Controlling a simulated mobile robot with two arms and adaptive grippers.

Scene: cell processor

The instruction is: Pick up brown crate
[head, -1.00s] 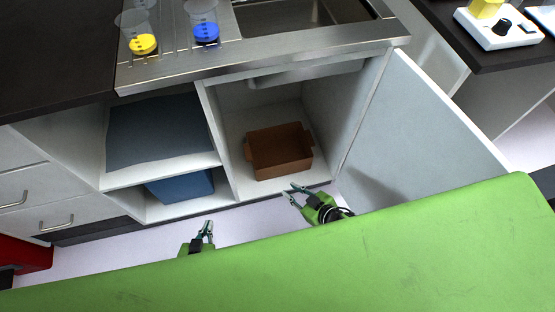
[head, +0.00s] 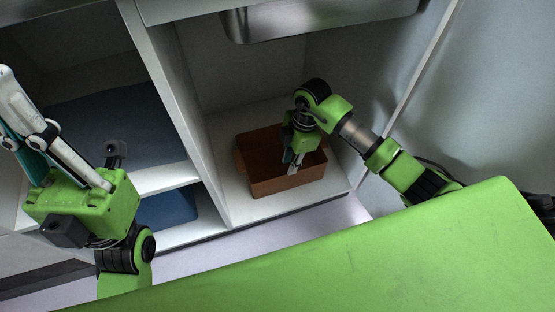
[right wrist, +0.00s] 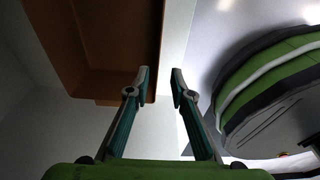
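The brown crate (head: 262,185) is an open box on the floor of the right cabinet compartment, near its front edge. In the right wrist view its brown wall (right wrist: 95,50) fills the upper left. My right gripper (head: 289,168) reaches down over the crate in the head view. In the right wrist view its two fingers (right wrist: 160,72) are apart, with the crate's edge in line with the gap; contact cannot be told. My left gripper (head: 22,105) is raised at the far left, away from the crate. Its fingertips are partly cut off by the frame, so its opening is unclear.
A white divider (head: 172,95) stands left of the crate, and the open cabinet door (head: 490,90) is at right. The sink basin (head: 320,20) hangs above. A blue box (head: 168,208) sits in the lower left compartment, below a shelf (head: 165,178).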

